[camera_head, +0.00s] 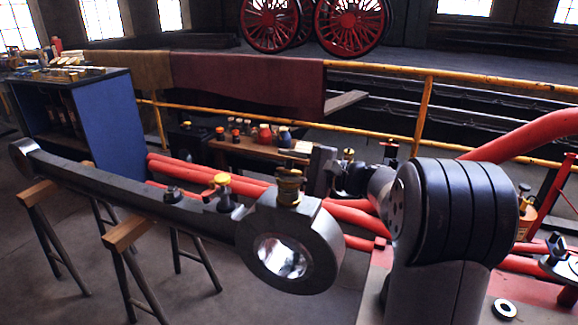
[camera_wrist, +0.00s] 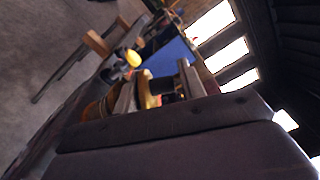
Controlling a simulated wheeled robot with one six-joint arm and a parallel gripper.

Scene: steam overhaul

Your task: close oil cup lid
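A brass oil cup (camera_head: 289,187) stands upright on the big round end of a dark connecting rod (camera_head: 130,187). Its top looks dark and brassy; I cannot tell how far its lid is open. My gripper (camera_head: 318,172) is just to the right of the cup in the head view. In the wrist view its two fingers (camera_wrist: 157,88) are spread apart, with brass and a dark piece (camera_wrist: 163,89) showing between them. I cannot tell whether either finger touches the cup. My forearm and palm hide part of the area behind it.
The rod rests on wooden-topped trestles (camera_head: 130,230). A yellow-topped fitting (camera_head: 222,180) stands farther along it. Red pipes (camera_head: 350,213) run behind. A bench with jars (camera_head: 255,147), a blue cabinet (camera_head: 100,110) and a yellow railing (camera_head: 424,115) are farther back.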

